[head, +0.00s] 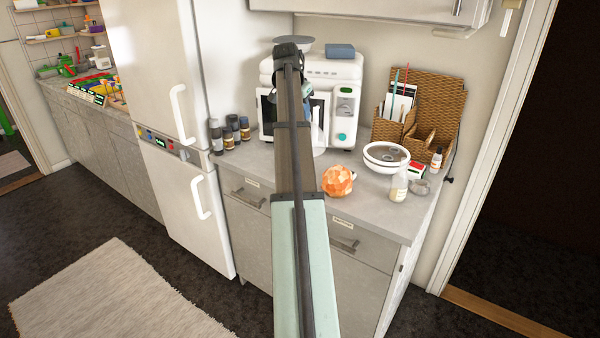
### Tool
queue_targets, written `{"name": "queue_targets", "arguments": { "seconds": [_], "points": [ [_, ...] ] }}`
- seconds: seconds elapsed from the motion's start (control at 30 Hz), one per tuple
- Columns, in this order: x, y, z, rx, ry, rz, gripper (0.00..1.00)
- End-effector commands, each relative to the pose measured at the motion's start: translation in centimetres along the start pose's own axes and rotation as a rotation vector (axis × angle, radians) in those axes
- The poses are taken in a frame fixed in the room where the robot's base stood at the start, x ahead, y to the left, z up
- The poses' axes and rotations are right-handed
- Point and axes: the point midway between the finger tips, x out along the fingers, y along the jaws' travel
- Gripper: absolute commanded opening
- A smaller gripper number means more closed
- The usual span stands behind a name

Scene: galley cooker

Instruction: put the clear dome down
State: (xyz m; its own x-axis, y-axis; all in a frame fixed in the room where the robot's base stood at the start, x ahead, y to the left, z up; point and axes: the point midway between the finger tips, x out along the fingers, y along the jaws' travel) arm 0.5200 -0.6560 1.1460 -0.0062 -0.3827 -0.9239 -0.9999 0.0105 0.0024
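A pale see-through shape, which looks like the clear dome (319,139), shows just right of my arm in front of the white microwave (347,73). Its left part is hidden behind my arm. I cannot tell whether it touches the counter (262,172) or is held above it. My arm reaches up the middle of the view and bends at a dark joint near the microwave's top. My gripper's fingers are hidden behind the arm, so their opening and any hold on the dome do not show.
An orange-and-white faceted object (338,181) stands near the counter's front edge. Several dark-labelled jars (228,137) stand left, beside the fridge (165,70).

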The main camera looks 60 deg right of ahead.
Motion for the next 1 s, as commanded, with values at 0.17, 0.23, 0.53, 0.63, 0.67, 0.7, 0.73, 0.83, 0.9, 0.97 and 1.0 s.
{"name": "queue_targets", "arguments": {
  "seconds": [0.17,0.23,0.53,0.63,0.67,0.7,0.73,0.83,0.9,0.97,1.0],
  "points": [
    [0.7,-1.0,0.6,-0.012,0.0,-0.005,0.0],
    [1.5,-1.0,1.0,-0.013,0.0,-0.005,0.0],
    [5.6,-0.9,2.7,-0.013,-0.001,-0.005,0.0],
    [6.1,-1.0,2.8,-0.013,0.0,-0.005,0.0],
    [6.3,-1.0,2.9,-0.013,0.0,-0.005,0.0],
    [6.5,-1.0,3.0,-0.013,0.0,-0.005,0.0],
    [6.8,-1.0,3.1,-0.013,0.0,-0.005,0.0],
    [7.9,-0.9,3.6,-0.013,-0.001,-0.005,0.0],
    [8.8,-0.9,4.0,-0.013,-0.001,-0.005,0.0],
    [9.3,-1.0,4.2,-0.013,0.0,-0.005,0.0],
    [9.4,-1.0,4.2,-0.012,0.0,-0.005,0.0]
  ]
}}
